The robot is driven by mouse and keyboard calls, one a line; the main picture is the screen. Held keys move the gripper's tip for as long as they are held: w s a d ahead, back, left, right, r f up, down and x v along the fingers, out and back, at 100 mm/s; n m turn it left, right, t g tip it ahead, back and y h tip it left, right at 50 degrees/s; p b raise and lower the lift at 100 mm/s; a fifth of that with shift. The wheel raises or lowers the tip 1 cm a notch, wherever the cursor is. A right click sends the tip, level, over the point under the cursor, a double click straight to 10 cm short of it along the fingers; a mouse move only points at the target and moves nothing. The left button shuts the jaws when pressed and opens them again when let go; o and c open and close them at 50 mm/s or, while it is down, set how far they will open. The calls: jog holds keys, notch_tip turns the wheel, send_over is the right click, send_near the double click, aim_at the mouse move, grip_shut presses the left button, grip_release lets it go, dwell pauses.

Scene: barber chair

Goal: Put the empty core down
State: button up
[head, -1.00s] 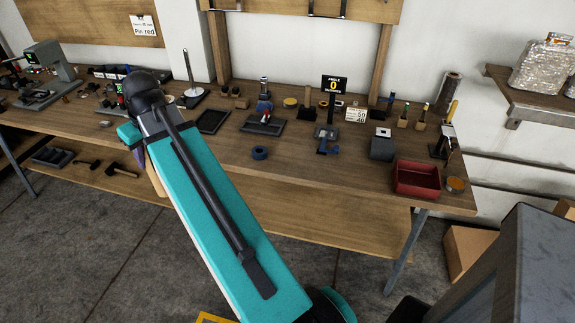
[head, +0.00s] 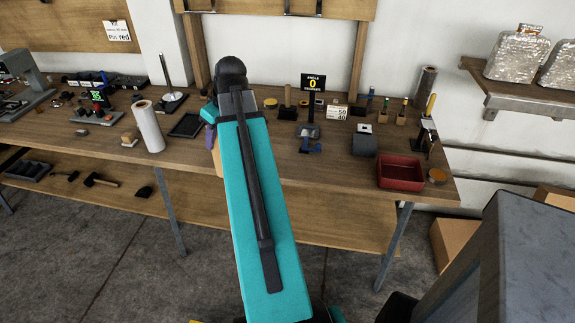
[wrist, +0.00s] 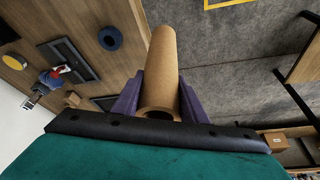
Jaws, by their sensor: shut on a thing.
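The empty core (wrist: 163,55) is a brown cardboard tube with an open near end in the wrist view. My gripper (wrist: 160,88) is shut on it, with a purple finger on each side. In the head view my arm hides most of the gripper; a purple finger (head: 210,138) and a bit of the tan core (head: 217,159) show at the bench's front edge. The core appears held clear of the bench. The paper holder (head: 170,88), a bare upright rod on a base, stands at the back left. A white roll (head: 149,126) stands on the bench, left of my gripper.
The bench top (head: 270,170) has bare wood near its front edge. A black tray (head: 187,124) lies left of my arm. A blue ring (wrist: 110,38) lies near the core in the wrist view.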

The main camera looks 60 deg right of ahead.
jog(key=s+d, duration=0.3)
jog(key=shift+s+d+f, duration=0.1)
jog(key=shift+d+f, duration=0.05)
jog(key=shift+d, duration=0.1)
jog(key=s+d+f+p, duration=0.1)
jog(key=s+d+p, duration=0.2)
jog(key=d, duration=1)
jog(key=shift+s+d+f, duration=0.2)
jog(key=shift+s+d, duration=0.05)
jog(key=shift+s, duration=0.85)
jog(key=shift+s+d+f+p, duration=0.1)
jog(key=shift+d+f+p, duration=0.15)
jog(key=shift+f, duration=0.35)
jog(key=shift+s+d+f+p, duration=0.1)
jog(key=shift+f+p, duration=0.2)
jog(key=shift+f, duration=0.3)
jog(key=shift+s+d+f+p, duration=0.1)
jog(key=shift+d+f+p, duration=0.15)
jog(key=shift+f, duration=0.45)
